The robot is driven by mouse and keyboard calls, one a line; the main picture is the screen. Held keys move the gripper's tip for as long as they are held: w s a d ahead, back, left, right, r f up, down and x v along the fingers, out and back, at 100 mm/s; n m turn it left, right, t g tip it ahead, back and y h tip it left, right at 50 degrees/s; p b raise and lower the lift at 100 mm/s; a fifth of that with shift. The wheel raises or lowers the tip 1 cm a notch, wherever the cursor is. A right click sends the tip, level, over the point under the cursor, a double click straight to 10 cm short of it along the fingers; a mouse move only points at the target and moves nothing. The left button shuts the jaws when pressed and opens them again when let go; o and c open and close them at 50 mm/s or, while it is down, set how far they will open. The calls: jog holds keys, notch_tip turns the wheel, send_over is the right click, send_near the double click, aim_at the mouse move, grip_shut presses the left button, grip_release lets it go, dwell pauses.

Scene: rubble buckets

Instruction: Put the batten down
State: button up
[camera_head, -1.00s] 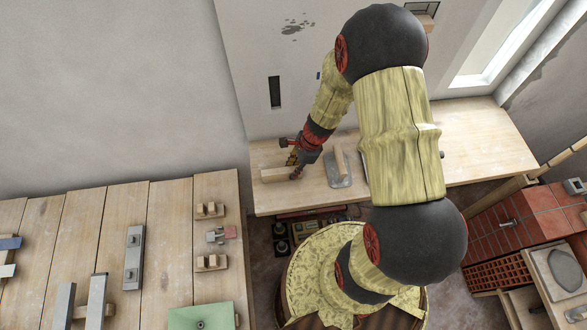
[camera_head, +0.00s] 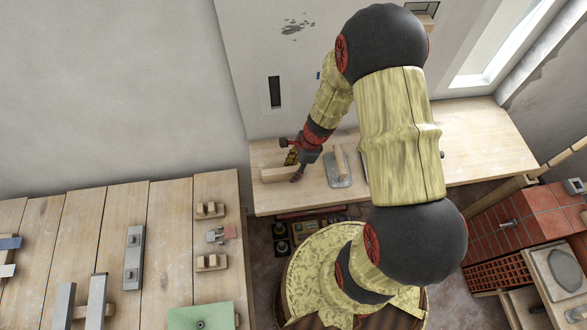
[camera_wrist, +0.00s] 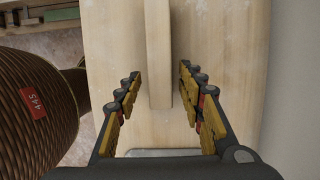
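The batten (camera_head: 275,175) is a pale wooden bar lying on the wooden bench top (camera_head: 470,150) by the wall. It also shows in the wrist view (camera_wrist: 158,50), running away from me between my fingers. My gripper (camera_head: 297,174) is low over the batten's right end, pointing down. In the wrist view my gripper (camera_wrist: 160,85) is open, with a visible gap between each yellow-padded finger and the batten. The batten's near end lies between the fingers.
A float with a wooden handle (camera_head: 339,165) lies just right of my gripper. The wall (camera_head: 270,45) rises behind the bench. A plank table (camera_head: 100,225) with several tools stands at left. Red bricks (camera_head: 500,228) are at right.

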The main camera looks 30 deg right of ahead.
notch_tip(320, 180, up, 20)
jog(key=d+n, duration=0.1)
jog(key=n, duration=0.4)
jog(key=s+a+r+n+t+h, duration=0.1)
jog(key=s+a+r+n+t, duration=0.1)
jog(key=s+r+n, duration=0.4)
jog(key=s+a+r+n+t+h, duration=0.2)
jog(key=s+r+n, duration=0.5)
jog(key=r, duration=0.8)
jog(key=a+n, duration=0.1)
jog(key=n, duration=0.2)
jog(key=shift+s+n+t+p, duration=0.3)
jog(key=shift+p, duration=0.05)
jog(key=shift+a+f, duration=0.1)
